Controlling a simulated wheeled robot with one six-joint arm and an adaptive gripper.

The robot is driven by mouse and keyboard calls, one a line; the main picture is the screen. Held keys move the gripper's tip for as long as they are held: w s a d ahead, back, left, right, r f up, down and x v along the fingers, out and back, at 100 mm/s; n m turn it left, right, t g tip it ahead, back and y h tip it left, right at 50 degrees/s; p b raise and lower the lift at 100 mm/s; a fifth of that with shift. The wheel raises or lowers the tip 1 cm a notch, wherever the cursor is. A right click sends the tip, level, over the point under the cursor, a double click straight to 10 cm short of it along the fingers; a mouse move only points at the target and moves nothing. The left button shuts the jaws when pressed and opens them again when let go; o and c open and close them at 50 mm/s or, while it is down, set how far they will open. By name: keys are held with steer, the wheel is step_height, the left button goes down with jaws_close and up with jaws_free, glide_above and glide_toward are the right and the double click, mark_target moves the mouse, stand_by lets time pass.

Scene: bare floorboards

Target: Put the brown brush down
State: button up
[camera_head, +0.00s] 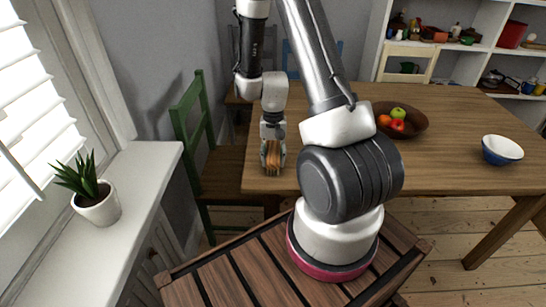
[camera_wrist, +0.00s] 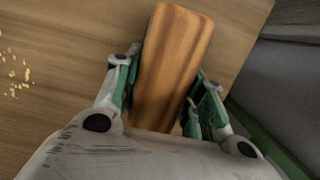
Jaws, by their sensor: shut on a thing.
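The brown brush (camera_wrist: 172,62) is a wooden block with a striped grain. My gripper (camera_wrist: 165,95) is shut on it, with a finger on each side, in the wrist view. In the head view my gripper (camera_head: 272,160) points down at the left end of the wooden table (camera_head: 330,178), with the brush (camera_head: 273,157) between its fingers. I cannot tell whether the brush touches the tabletop. Its underside and any bristles are hidden.
A brown bowl of fruit (camera_head: 415,125) and a blue-and-white bowl (camera_head: 502,151) stand on the table. Pale crumbs (camera_wrist: 14,72) lie on the tabletop near the brush. A green chair (camera_head: 195,125) stands at the table's left end. The table's middle is partly hidden by my arm.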

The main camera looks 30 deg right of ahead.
steer(key=shift+f, duration=0.15)
steer(key=o, duration=1)
steer(key=shift+o, duration=0.2)
steer(key=r, duration=0.4)
steer(key=w+r, duration=0.1)
steer(key=r, duration=0.3)
steer(key=d+r, duration=0.1)
steer(key=r, duration=0.3)
steer(key=shift+w+r, duration=0.25)
step_height(320, 180, up, 9)
steer(key=n+t, duration=0.1)
steer(key=n, duration=0.1)
glide_above(273, 147)
steer(key=s+a, duration=0.2)
steer(key=s, duration=0.1)
steer(key=s+a+r+n+t+h, duration=0.1)
steer(key=s+r+n+t, duration=0.3)
steer(key=s+r, duration=0.8)
steer(key=s+a, duration=0.1)
steer(key=s, duration=0.2)
steer(key=shift+r+n+t, duration=0.3)
steer(key=shift+r+n, duration=0.05)
steer(key=shift+n, duration=0.05)
